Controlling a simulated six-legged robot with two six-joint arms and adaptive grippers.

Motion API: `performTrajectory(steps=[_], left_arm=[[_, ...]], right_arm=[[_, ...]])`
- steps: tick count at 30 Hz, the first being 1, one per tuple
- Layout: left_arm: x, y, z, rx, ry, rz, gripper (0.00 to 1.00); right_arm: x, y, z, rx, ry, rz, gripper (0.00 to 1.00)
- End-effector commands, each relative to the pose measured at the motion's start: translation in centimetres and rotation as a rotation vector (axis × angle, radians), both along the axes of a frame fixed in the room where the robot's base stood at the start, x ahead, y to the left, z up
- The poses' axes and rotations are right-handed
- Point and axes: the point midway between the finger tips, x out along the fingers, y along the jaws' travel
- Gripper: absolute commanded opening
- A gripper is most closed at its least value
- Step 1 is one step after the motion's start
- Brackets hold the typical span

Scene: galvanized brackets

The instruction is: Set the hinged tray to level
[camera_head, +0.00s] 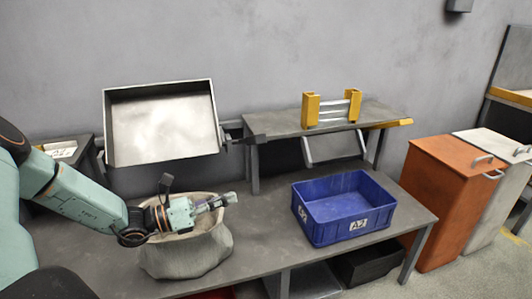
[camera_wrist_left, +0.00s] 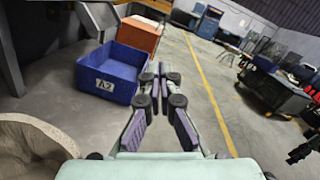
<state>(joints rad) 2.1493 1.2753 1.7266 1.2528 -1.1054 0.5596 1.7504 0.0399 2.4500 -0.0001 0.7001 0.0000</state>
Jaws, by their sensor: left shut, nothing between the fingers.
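The hinged tray (camera_head: 162,128) is a shallow, empty grey metal tray with raised walls, at the left in the head view. It is tilted steeply, its open inside facing me, and a dark bracket joins its right side near the shelf. My left gripper (camera_head: 232,197) is shut and empty. It appears below and right of the tray, in front of it and apart from it, over the cloth sack. The left wrist view also shows its closed fingers (camera_wrist_left: 160,72), with nothing between them. The tray is not in that view. My right gripper is in neither view.
A beige sack (camera_head: 190,255) stands under my left gripper. A blue bin (camera_head: 322,233) marked A2 sits on the grey bench (camera_head: 262,238). A raised shelf (camera_head: 280,123) holds a yellow-ended rack (camera_head: 331,107). Orange and white cabinets (camera_head: 440,200) stand at the right.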

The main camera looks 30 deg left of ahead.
Motion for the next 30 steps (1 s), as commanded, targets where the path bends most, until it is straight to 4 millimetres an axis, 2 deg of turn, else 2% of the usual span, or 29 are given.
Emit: performTrajectory(steps=[3, 9, 22, 30], left_arm=[[0.1, 0.8, 1.9, -0.09, -0.046, 0.018, 0.0], [-0.5, 1.0, 3.6, -0.176, -0.082, 0.013, 0.0], [-0.1, 0.8, 3.6, -0.181, -0.075, 0.008, 0.0], [2.8, -1.2, 4.1, -0.18, -0.073, 0.001, 0.0]], right_arm=[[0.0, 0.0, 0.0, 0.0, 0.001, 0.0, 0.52], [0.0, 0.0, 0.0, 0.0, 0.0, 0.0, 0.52], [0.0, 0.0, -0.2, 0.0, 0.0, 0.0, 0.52], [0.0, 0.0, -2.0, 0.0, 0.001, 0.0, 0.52]])
